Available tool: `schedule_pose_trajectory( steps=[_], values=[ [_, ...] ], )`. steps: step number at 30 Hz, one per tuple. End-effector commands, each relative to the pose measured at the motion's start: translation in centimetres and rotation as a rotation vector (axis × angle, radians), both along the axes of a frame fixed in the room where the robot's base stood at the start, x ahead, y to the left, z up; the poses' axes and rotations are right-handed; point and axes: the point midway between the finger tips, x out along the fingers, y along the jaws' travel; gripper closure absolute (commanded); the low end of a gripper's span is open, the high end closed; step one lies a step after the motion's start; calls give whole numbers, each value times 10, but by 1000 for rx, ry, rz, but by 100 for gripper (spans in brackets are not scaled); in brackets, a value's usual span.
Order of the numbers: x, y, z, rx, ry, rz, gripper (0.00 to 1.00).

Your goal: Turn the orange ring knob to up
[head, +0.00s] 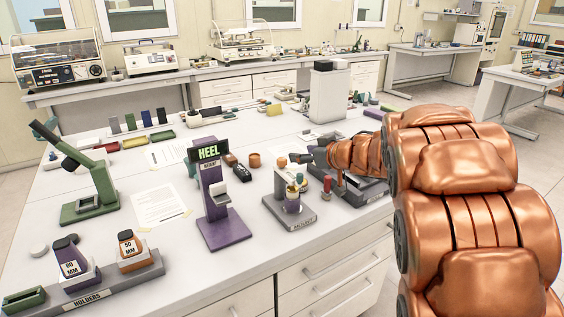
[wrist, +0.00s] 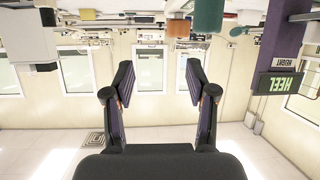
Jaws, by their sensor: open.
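I cannot clearly make out an orange ring knob in either view. An orange-brown piece also shows in the upside-down wrist view (wrist: 178,27). My gripper (head: 297,158) reaches in from the right above the table, behind the small grey-based stand (head: 290,212). In the wrist view my gripper (wrist: 160,66) has its two fingers wide apart with nothing between them. My copper arm hides part of the dark device (head: 362,192) at the right.
The HEEL display (wrist: 275,82) shows at the wrist view's right edge. A white block tower (head: 330,92) stands behind my gripper.

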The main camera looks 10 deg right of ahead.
Motion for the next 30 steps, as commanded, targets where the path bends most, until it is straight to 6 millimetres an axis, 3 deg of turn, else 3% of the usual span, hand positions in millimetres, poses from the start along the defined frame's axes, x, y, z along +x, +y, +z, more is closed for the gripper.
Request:
schedule_pose_trajectory(
  steps=[8, 21, 30],
  values=[
    [-1, 19, -14, 43, 33, 91, 43],
    [42, 43, -36, 42, 36, 88, 43],
    [58, 50, -42, 40, 33, 87, 43]
  ],
)
